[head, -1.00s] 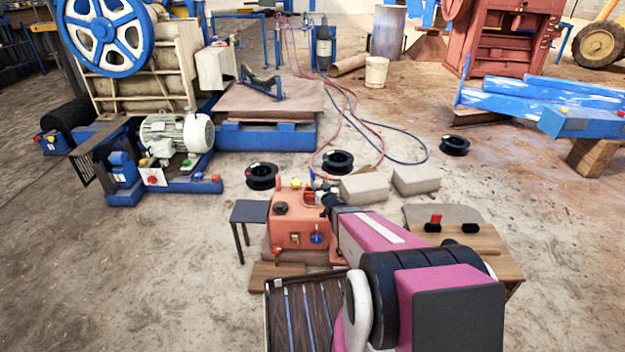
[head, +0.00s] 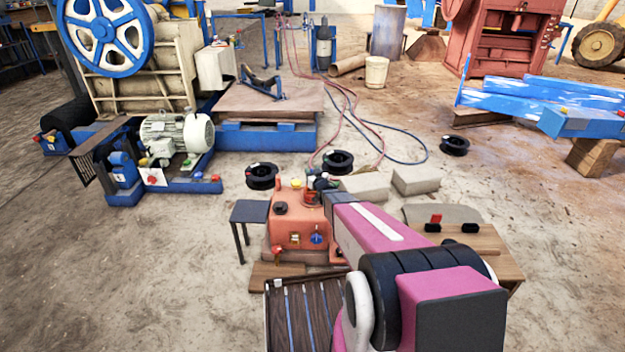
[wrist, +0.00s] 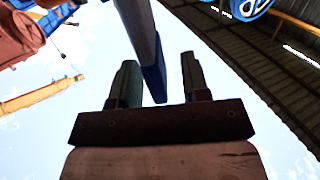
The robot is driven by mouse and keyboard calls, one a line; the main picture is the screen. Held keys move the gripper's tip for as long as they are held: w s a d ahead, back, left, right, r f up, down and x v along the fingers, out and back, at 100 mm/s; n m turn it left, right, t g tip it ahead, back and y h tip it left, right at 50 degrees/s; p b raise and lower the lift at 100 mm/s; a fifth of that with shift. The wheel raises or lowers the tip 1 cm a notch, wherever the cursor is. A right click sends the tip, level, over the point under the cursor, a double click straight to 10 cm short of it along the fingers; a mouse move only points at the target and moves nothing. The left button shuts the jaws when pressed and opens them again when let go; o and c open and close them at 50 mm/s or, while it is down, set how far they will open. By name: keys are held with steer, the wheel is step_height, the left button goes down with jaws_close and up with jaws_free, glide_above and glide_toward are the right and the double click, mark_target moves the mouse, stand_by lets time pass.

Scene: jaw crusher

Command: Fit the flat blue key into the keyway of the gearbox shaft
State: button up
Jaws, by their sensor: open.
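The orange gearbox (head: 297,222) stands in front of me in the head view, with small fittings on its top and front. My gripper (head: 318,178) is at its top right back edge, small and partly hidden by my arm. In the wrist view my gripper (wrist: 158,85) has its two fingers apart. A flat bar with a pale face and a blue side (wrist: 146,45) comes in from the top, its end between the fingers with a gap on each side. It looks like the blue key, but I cannot be sure. I cannot make out the shaft's keyway.
A small wooden table (head: 482,242) with red and black items stands at right. A dark stool (head: 250,212) stands left of the gearbox. Behind are pale blocks (head: 416,180) and black reels (head: 338,161). A slatted dark tray (head: 303,312) is close in front. Floor at left is open.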

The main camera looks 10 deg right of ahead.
jaws_close()
steer(key=shift+r, duration=0.1)
